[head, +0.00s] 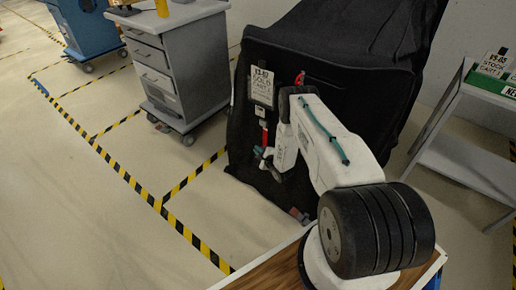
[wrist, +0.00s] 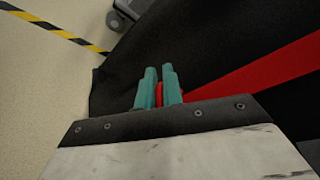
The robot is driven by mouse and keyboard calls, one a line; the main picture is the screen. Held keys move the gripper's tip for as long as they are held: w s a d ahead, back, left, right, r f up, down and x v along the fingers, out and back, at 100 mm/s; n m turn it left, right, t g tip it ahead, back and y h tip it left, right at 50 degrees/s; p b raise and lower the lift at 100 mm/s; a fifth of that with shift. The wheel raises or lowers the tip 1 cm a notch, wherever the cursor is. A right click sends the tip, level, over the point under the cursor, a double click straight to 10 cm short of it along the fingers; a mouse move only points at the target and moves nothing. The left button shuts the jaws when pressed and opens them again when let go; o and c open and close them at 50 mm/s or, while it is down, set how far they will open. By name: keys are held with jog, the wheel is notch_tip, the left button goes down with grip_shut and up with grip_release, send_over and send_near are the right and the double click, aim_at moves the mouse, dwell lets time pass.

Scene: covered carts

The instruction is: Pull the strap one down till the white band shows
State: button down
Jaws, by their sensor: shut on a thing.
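A red strap (head: 264,135) hangs down the front of the black covered cart (head: 330,60), below a white tag (head: 262,86) reading something like "SOLD CART". In the wrist view the strap (wrist: 255,72) runs from the upper right over black cloth to my gripper (wrist: 159,75). The two teal fingers are close together with red strap between them. In the head view my gripper (head: 265,156) is low at the cart's front, at the strap's lower part. I make out no white band on the strap. The strap's end is hidden by my gripper.
A second small red piece (head: 300,78) shows higher on the cover, beside my arm. A grey drawer cart (head: 172,70) stands to the left and a grey shelf cart (head: 465,160) to the right. The floor (head: 75,200) at left is clear, with yellow-black tape.

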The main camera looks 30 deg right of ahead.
jog(key=shift+s+f, duration=0.1)
jog(key=c, duration=1.5)
grip_release()
jog(key=v, duration=0.7)
jog(key=shift+s, duration=0.35)
jog(key=shift+d, duration=0.1)
